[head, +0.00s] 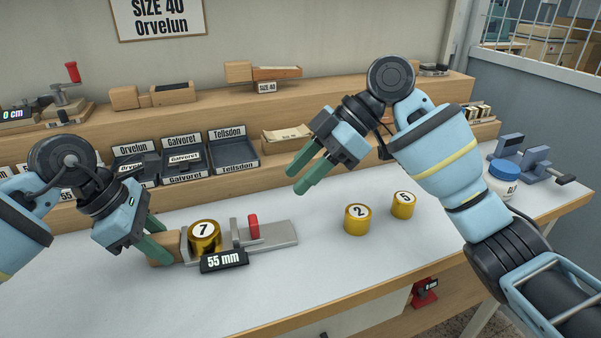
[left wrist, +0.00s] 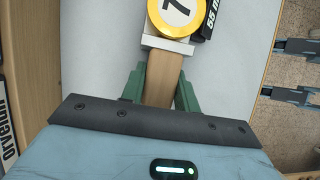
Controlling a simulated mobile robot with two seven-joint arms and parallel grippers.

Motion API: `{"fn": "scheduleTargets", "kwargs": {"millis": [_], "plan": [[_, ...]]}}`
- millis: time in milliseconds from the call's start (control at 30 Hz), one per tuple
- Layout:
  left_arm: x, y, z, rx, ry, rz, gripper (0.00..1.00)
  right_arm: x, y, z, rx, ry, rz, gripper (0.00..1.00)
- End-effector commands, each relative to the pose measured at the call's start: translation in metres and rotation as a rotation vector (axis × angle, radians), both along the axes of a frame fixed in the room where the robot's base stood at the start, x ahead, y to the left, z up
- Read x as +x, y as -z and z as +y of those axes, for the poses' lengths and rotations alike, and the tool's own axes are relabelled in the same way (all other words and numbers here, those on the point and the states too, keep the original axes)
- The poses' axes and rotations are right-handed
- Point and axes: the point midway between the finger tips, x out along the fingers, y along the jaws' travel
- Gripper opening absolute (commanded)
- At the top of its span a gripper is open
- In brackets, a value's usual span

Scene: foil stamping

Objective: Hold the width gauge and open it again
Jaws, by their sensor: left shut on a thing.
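The width gauge (head: 275,232) lies on the white bench top, a grey metal base with jaws, a red lever (head: 253,227) and a wooden handle (left wrist: 163,78). Its black display (head: 224,261) reads 55 mm. A gold roll (head: 204,237) marked 7 sits between the gauge's jaws; it also shows in the left wrist view (left wrist: 178,12). My left gripper (head: 158,243) is shut on the wooden handle, with one green finger on each side. My right gripper (head: 306,171) is raised above the bench, its green fingers apart and nothing between them.
Gold rolls marked 2 (head: 357,219) and 5 (head: 403,205) stand right of the gauge. Labelled black trays (head: 233,152) line the shelf behind. A white jar with a blue lid (head: 503,180) and a blue-grey clamp (head: 535,160) are at the right end. The front middle bench is clear.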

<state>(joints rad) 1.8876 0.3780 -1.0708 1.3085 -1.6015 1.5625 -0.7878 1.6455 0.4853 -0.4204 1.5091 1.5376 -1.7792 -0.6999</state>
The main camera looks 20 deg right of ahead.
Motion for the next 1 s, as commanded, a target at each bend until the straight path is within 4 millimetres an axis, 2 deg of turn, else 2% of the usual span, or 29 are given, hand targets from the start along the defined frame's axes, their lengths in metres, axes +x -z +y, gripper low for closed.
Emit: {"fn": "scheduleTargets", "kwargs": {"millis": [100, 133, 300, 667, 767, 1000], "plan": [[0.0, 0.0, 0.0, 0.001, 0.0, -0.001, 0.08, 0.0, 0.0, 0.0, 0.0, 0.0, 0.0, 0.38], [0.0, 0.0, 0.0, 0.001, 0.0, -0.001, 0.33, 0.0, 0.0, 0.0, 0.0, 0.0, 0.0, 0.38], [0.0, 0.0, 0.0, 0.0, 0.0, -0.001, 0.56, 0.0, 0.0, 0.0, 0.0, 0.0, 0.0, 0.38], [0.001, -0.004, 0.002, 0.0, -0.001, -0.002, 0.56, 0.0, 0.0, 0.0, 0.0, 0.0, 0.0, 0.38], [0.001, -0.014, 0.006, 0.0, -0.001, -0.002, 0.56, 0.0, 0.0, 0.0, 0.0, 0.0, 0.0, 0.38], [0.003, -0.055, 0.027, 0.0, -0.003, -0.003, 0.56, 0.0, 0.0, 0.0, 0.0, 0.0, 0.0, 0.38]]}}
